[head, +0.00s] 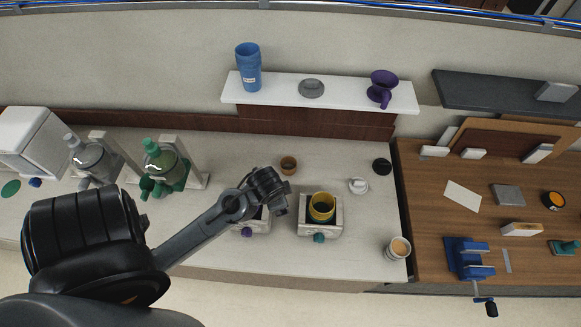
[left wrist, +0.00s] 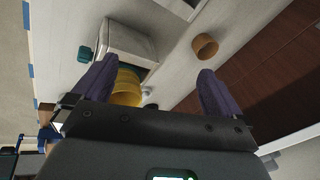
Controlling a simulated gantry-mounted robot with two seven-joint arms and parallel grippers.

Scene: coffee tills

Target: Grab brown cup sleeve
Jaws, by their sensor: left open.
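The brown cup sleeve (head: 288,165) is a small open ring on the pale counter, below the white shelf. It also shows in the left wrist view (left wrist: 205,47), ahead of the fingers and to the right of their midline, apart from them. My left gripper (head: 268,188) is just to the lower left of the sleeve in the head view. In the left wrist view its two dark fingers (left wrist: 158,80) are spread wide, with nothing held between them. My right gripper is not in view.
A yellow pot (head: 321,208) sits on a white burner (head: 319,229) right of my left gripper. Green-topped glassware (head: 162,160) stands left. A white shelf (head: 330,94) overhangs behind. A filled cup (head: 398,248) stands near the front edge. Counter between sleeve and black lid (head: 382,166) is clear.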

